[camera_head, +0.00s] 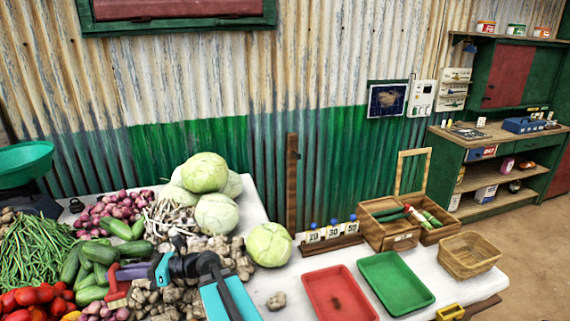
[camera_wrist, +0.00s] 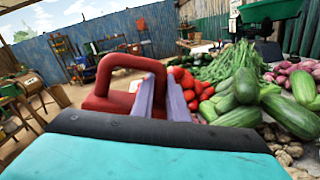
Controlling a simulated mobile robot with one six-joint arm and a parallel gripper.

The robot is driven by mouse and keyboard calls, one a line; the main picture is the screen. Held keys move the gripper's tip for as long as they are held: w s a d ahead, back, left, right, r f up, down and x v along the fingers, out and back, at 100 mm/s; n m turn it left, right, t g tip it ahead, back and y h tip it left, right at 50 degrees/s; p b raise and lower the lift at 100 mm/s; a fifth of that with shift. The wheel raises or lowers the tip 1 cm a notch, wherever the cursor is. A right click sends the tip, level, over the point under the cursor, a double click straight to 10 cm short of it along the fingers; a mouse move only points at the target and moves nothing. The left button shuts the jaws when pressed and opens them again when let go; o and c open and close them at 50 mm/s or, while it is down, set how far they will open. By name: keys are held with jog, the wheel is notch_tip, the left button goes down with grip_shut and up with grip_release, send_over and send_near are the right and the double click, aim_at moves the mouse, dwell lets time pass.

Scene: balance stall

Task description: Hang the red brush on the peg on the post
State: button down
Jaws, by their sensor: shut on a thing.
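The red brush (camera_head: 117,287) is held in my gripper (camera_head: 130,272), over the vegetables at the lower left of the head view. In the wrist view the brush (camera_wrist: 97,88) shows its red looped handle at the purple fingers of my gripper (camera_wrist: 162,88), which are shut on it. Its bristles cannot be made out. The brown wooden post (camera_head: 291,185) stands upright at the back of the white table, right of the cabbages. A small dark mark shows near its upper part, but I cannot make out the peg clearly. My gripper is well left of the post and nearer the camera.
Cabbages (camera_head: 205,172), onions and gourds crowd the left. Number cards (camera_head: 331,232) and an open wooden box (camera_head: 392,232) stand right of the post. A red tray (camera_head: 340,294), a green tray (camera_head: 396,283) and a basket (camera_head: 469,255) lie in front.

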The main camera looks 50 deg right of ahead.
jog(key=s+d+r+m+t+h, duration=0.2)
jog(key=d+r+h, duration=0.15)
jog(key=d, duration=0.75)
jog(key=s+d+r+m+t+h, duration=0.15)
jog(key=d+h, duration=0.35)
jog(key=d, duration=0.7)
jog(key=s+d+r+m+t+h, duration=0.1)
jog(key=d+r+m+t+h, duration=0.2)
jog(key=d, duration=0.8)
jog(key=s+d+r+m+h, duration=0.1)
jog(key=s+d+r+h, duration=0.2)
jog(key=s+d, duration=0.4)
jog(key=s+d+r+m+g+h+b, duration=0.1)
jog(key=s+d+h, duration=0.4)
jog(key=d, duration=0.5)
jog(key=s+d+r+m+g+h, duration=0.1)
jog(key=s+d+r+m+h, duration=0.1)
jog(key=s+d+r+h, duration=0.2)
jog(key=s+d+r, duration=0.2)
jog(key=s+d, duration=0.2)
jog(key=s, duration=0.1)
jog(key=shift+s+d+h, duration=0.3)
jog(key=shift+s+h, duration=0.05)
jog(key=shift+w+d, duration=0.1)
jog(key=shift+w, duration=0.1)
jog(key=w+d+f, duration=0.1)
jog(key=w+d, duration=0.4)
jog(key=w, duration=0.2)
jog(key=shift+w+d, duration=0.3)
jog(key=shift+d, duration=0.05)
